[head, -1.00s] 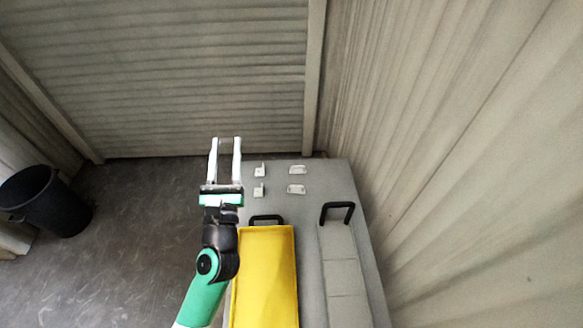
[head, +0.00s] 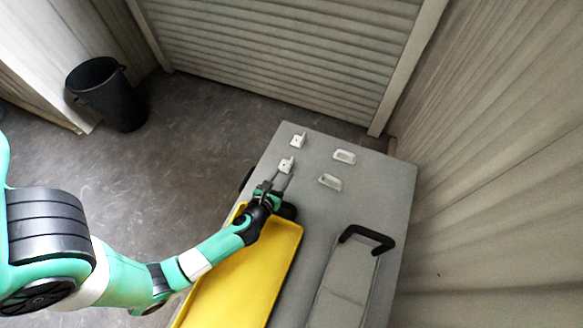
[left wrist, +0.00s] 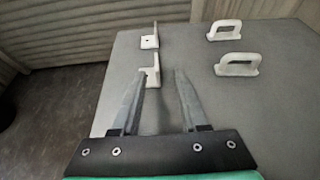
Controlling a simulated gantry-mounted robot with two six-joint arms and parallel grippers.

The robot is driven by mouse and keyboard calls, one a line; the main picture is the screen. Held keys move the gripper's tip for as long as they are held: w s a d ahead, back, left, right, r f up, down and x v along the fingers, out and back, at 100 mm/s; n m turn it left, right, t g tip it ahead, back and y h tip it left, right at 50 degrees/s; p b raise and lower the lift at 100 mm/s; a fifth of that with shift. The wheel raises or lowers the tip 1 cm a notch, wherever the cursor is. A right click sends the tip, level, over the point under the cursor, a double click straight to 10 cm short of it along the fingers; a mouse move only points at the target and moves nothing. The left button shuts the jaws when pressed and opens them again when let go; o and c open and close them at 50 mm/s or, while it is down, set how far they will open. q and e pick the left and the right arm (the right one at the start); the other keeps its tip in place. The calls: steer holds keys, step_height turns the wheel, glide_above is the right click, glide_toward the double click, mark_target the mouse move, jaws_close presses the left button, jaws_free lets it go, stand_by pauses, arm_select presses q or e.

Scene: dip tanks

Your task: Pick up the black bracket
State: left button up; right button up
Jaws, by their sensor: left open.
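Two small L-shaped brackets show pale grey or white, not black, on the grey table: the farther one (head: 298,140) and the nearer one (head: 286,164). In the left wrist view the farther bracket (left wrist: 149,38) stands beyond the nearer one (left wrist: 152,74). My left gripper (head: 279,181) is open and empty, its fingers pointing at the nearer bracket. In the left wrist view its fingertips (left wrist: 160,73) appear just short of that bracket; contact cannot be told. My right gripper is not in view.
Two pale loop-shaped pieces (head: 344,157) (head: 330,181) lie to the right on the grey table (head: 385,190). A yellow tank (head: 262,270) lies below my left gripper. A grey tank (head: 340,300) has a black handle (head: 368,236). A black bin (head: 107,95) stands on the floor.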

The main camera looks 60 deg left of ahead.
mark_target(292, 160)
arm_select(q)
steer(key=shift+s+a+f, duration=0.1)
steer(key=shift+a+f, duration=0.05)
steer(key=shift+f, duration=0.35)
steer(key=shift+w+a, duration=0.15)
steer(key=shift+w, duration=0.05)
steer(key=shift+w+a+f+b, duration=0.15)
steer(key=shift+w+a+b, duration=0.1)
steer(key=shift+b, duration=0.1)
steer(key=b+x, duration=0.1)
steer(key=x, duration=0.4)
steer(key=shift+w+a, duration=0.15)
steer(key=shift+w, duration=0.1)
steer(key=b+x, duration=0.2)
steer(key=x, duration=0.1)
steer(key=b+x, duration=0.1)
steer(key=shift+s+a+f, duration=0.15)
steer(key=shift+f, duration=0.25)
steer(key=shift+w+a, duration=0.3)
steer(key=shift+w, duration=0.05)
steer(key=shift+c, duration=0.3)
jaws_close()
